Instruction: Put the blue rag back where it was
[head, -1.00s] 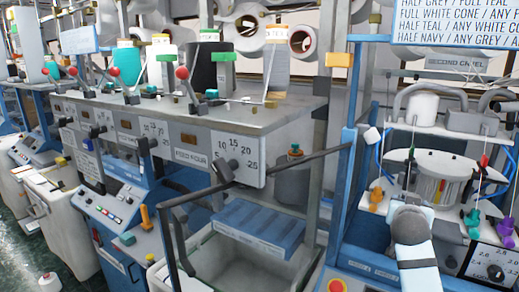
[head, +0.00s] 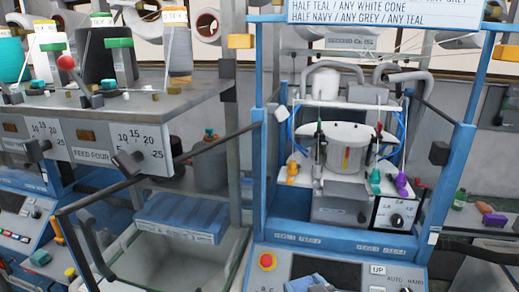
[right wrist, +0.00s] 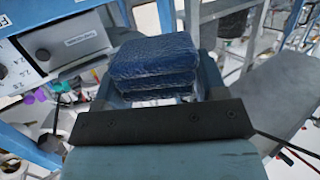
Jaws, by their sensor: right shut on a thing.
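The blue rag (right wrist: 155,62) shows in the right wrist view as a dark blue, wrinkled, folded stack. My right gripper (right wrist: 158,75) is shut on it, with the rag between the fingers in front of the dark palm bar. My left gripper is in neither view.
The right-hand machine has a blue frame (head: 267,165), a control panel with a red button (head: 267,262) and a knob (head: 396,220). A labelled blue block (head: 182,217) and a dark bar (head: 165,165) are left.

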